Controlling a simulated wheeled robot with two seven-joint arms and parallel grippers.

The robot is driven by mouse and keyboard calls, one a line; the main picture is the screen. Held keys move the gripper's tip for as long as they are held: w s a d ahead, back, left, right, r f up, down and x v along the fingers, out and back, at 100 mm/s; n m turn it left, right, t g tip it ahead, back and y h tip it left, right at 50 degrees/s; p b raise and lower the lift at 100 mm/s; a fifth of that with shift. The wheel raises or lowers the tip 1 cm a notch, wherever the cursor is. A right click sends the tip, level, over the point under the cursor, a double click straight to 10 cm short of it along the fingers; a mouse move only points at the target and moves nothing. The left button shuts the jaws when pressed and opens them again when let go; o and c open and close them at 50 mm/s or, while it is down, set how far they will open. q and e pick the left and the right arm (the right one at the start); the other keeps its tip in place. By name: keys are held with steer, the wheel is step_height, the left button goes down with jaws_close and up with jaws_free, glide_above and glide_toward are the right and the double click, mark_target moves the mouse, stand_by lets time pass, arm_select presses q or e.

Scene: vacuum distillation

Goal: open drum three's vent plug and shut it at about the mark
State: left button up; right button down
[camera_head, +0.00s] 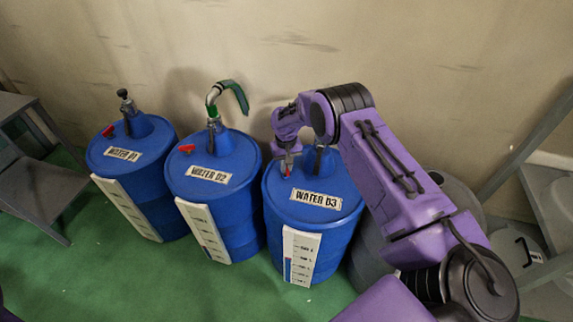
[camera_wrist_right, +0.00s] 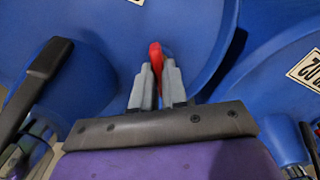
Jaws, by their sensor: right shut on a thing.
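Drum three (camera_head: 312,240) is the blue drum labelled WATER 03, standing upright at the right of the row. Its vent plug, a small red handle (camera_wrist_right: 155,55), is between the fingertips of my right gripper (camera_wrist_right: 158,78). In the head view this gripper (camera_head: 287,163) points down at the drum's top, and only a bit of red shows beneath it. A white scale board (camera_head: 302,262) with black marks is on the drum's front, with a short blue column low at its left side. Whether the plug is turned open is not clear. My left gripper is out of view.
Drum two (camera_head: 232,228) stands close at the left, with a green-ended spout (camera_head: 236,95) and a red plug (camera_head: 187,148). Drum one (camera_head: 150,205) is further left. A grey drum (camera_head: 463,198) stands behind my right arm. Green floor lies open in front.

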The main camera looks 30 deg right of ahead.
steer(key=m, duration=0.6)
steer(key=shift+m, duration=0.4)
stand_by(0.3)
steer(key=c, duration=1.2)
jaws_free()
steer(key=shift+o, duration=0.2)
step_height(320, 180, up, 11)
steer(key=shift+f, duration=0.2)
